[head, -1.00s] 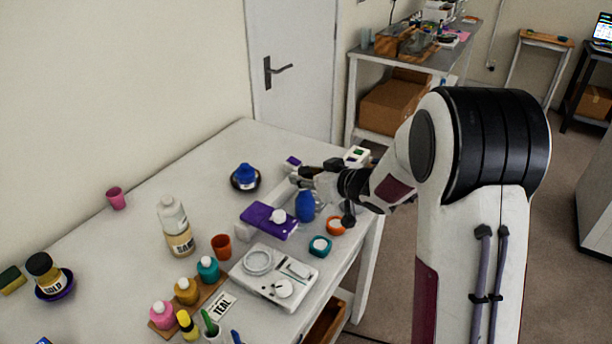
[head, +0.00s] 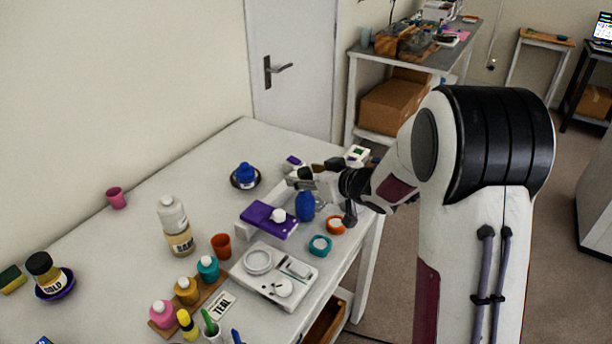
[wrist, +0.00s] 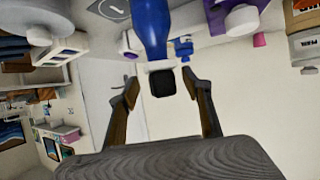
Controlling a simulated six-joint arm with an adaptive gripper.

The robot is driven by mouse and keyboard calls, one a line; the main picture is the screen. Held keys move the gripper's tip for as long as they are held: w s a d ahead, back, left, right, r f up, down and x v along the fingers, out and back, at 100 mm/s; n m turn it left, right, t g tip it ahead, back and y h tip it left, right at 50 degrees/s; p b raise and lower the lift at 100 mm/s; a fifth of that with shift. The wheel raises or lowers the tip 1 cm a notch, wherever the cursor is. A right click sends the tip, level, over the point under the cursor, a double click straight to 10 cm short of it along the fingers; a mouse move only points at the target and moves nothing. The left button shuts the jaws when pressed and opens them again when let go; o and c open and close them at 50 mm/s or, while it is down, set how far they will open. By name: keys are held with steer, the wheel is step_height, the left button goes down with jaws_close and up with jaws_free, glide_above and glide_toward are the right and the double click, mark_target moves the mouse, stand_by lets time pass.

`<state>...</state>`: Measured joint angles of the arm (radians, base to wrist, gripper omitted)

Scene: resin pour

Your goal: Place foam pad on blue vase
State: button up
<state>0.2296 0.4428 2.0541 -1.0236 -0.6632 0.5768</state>
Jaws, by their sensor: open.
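The blue vase (head: 305,207) stands upright on the table, just right of a purple box. In the wrist view, where the scene appears upside down, the vase (wrist: 151,25) comes in from the top edge. A small dark block (wrist: 162,84) with a pale band beside it sits at the vase's top end; it looks like the foam pad, but I cannot tell whether it rests fully on the vase. My gripper (head: 302,180) is at the vase's top. In the wrist view its fingers (wrist: 163,90) are spread on both sides of the block, with gaps showing.
The purple box (head: 268,219) with a white-topped item is close left of the vase. Orange (head: 336,225) and teal (head: 320,246) round containers stand in front of it. A white scale tray (head: 275,277) and several paint bottles are nearer.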

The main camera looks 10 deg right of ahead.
steer(key=v, duration=1.1)
steer(key=shift+s, duration=0.25)
steer(key=shift+d+r, duration=0.1)
steer(key=shift+r, duration=0.15)
stand_by(0.3)
steer(key=s+d+r+m+g+h, duration=0.1)
steer(key=s+d+r+m+h, duration=0.1)
steer(key=s+d+r+h, duration=0.3)
steer(key=s+r+m+h, duration=0.3)
steer(key=s, duration=0.4)
steer(key=s+a+f+g+y, duration=0.1)
steer(key=s+a, duration=0.4)
steer(key=s, duration=0.5)
steer(key=s+a+f+g+y, duration=0.2)
steer(key=s+a+f+g, duration=0.2)
steer(key=s, duration=0.6)
steer(key=shift+s+a+f, duration=0.15)
steer(key=shift+s+a, duration=0.15)
steer(key=shift+a, duration=0.1)
